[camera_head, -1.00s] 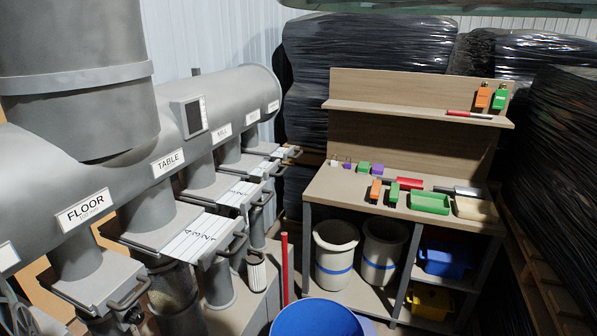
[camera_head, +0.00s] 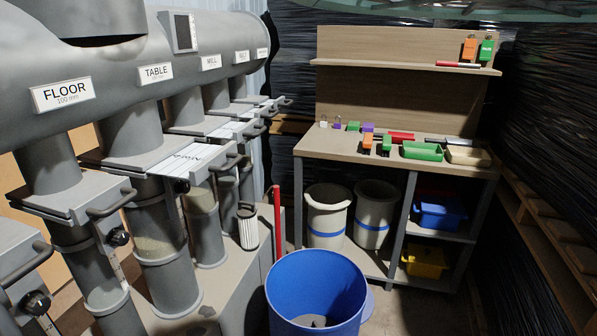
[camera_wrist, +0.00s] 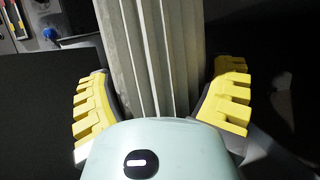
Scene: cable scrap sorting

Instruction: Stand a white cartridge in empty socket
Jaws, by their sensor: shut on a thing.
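My gripper (camera_wrist: 160,96) has yellow ribbed fingers, one on each side of a pale, pleated cartridge (camera_wrist: 152,45), and is shut on it. The cartridge runs up out of the top of the wrist view, and its lower end is hidden behind the mint-coloured gripper body. My gripper is not visible in the head view. Another white pleated cartridge (camera_head: 248,230) with a dark top stands upright on the grey ledge in the head view, left of a red post. I cannot pick out an empty socket in either view.
Grey ducts labelled FLOOR, TABLE and MILL, with handled slide gates (camera_head: 70,195), line the left. A blue bin (camera_head: 316,295) stands at the front centre. A wooden workbench (camera_head: 330,146) with small tools and trays stands behind. Black-wrapped stacks (camera_head: 545,110) close off the right.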

